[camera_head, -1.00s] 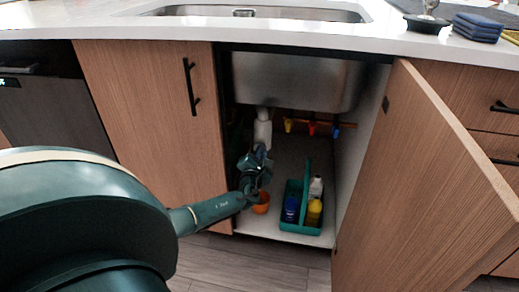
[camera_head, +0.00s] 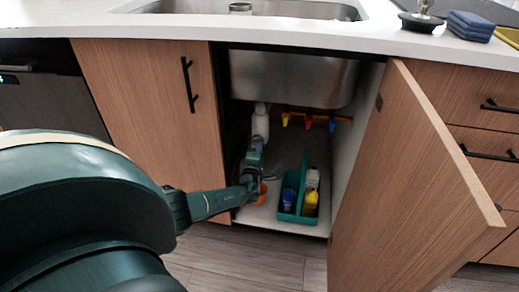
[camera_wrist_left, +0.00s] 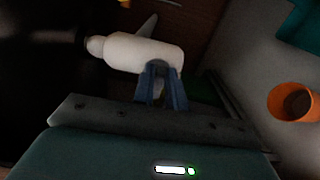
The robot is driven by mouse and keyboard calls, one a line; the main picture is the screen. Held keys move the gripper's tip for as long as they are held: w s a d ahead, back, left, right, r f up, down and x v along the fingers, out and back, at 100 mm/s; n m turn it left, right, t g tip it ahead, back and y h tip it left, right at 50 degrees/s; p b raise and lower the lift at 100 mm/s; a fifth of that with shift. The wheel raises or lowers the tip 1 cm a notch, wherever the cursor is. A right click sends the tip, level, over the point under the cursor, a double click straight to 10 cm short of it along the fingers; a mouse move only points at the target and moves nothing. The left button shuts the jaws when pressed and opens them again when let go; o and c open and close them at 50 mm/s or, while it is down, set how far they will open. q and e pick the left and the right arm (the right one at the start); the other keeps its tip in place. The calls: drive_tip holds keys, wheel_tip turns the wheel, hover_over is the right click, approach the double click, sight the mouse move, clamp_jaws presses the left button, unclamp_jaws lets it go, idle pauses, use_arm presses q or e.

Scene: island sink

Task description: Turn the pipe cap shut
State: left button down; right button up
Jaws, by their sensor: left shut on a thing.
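The white pipe (camera_head: 260,122) hangs under the steel sink basin inside the open cabinet, and it also shows in the left wrist view (camera_wrist_left: 140,52). My left gripper (camera_head: 258,142) is at the pipe's lower end. In the left wrist view my left gripper's two blue fingers (camera_wrist_left: 161,72) are shut on that end, where the pipe cap sits. The cap is mostly hidden by the fingers, and its seam with the pipe cannot be made out. My right gripper is not in view.
An orange cup (camera_head: 262,192) stands on the cabinet floor below the gripper. To its right is a teal caddy (camera_head: 303,217) with bottles. Coloured valve handles (camera_head: 308,122) hang at the back. The open door (camera_head: 400,190) bounds the right, and the closed door (camera_head: 150,110) the left.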

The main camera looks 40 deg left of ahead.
use_arm(q)
drive_tip(key=shift+r, duration=0.1)
idle(0.5)
drive_tip(key=c, duration=1.4)
unclamp_jaws()
drive_tip(key=shift+c, duration=0.2)
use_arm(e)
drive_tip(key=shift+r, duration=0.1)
